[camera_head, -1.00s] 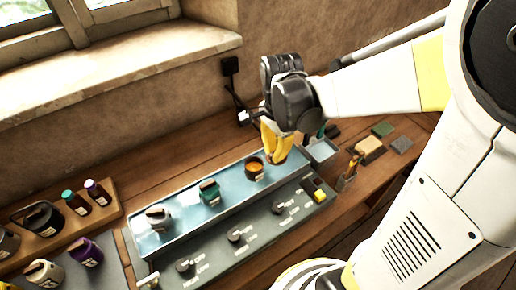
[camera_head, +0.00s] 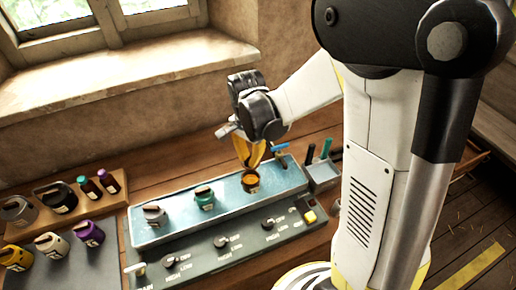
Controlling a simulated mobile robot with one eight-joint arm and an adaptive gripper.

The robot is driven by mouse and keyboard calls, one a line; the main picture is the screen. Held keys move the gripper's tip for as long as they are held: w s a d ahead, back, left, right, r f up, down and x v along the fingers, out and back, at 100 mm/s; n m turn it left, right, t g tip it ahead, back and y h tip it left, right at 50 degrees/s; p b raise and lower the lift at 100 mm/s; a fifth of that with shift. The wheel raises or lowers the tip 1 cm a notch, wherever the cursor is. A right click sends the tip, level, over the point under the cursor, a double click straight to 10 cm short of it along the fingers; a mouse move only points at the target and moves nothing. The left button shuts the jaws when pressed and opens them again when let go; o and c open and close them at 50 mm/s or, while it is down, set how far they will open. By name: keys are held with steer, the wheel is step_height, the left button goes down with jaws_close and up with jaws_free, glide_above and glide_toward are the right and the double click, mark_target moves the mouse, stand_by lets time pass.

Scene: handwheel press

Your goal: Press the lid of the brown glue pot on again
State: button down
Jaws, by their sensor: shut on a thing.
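The brown glue pot (camera_head: 251,184) stands upright in the pale blue bath, at its right part. Its top looks open, with amber glue showing inside. My gripper (camera_head: 250,163) points down just above the pot, its yellow fingers closed together over the far side of the mouth. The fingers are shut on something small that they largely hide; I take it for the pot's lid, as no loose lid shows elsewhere. I cannot tell whether it touches the rim.
The bath (camera_head: 178,234) also holds a teal pot (camera_head: 204,199) and a grey pot (camera_head: 154,215). A control panel (camera_head: 197,262) with several knobs runs along its front. More pots and bottles stand at left. A blue tap (camera_head: 281,149) and a small grey bin (camera_head: 323,175) are at right.

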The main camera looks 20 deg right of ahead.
steer(key=shift+a+f+b, duration=0.2)
steer(key=shift+f+b, duration=0.35)
steer(key=shift+f, duration=0.2)
steer(key=shift+f+b, duration=1.9)
steer(key=shift+f, duration=0.6)
steer(key=shift+f+b, duration=0.15)
steer(key=shift+b, duration=0.5)
steer(key=c, duration=1)
jaws_free()
steer(key=shift+r+p, duration=2.5)
steer(key=shift+r, duration=1.05)
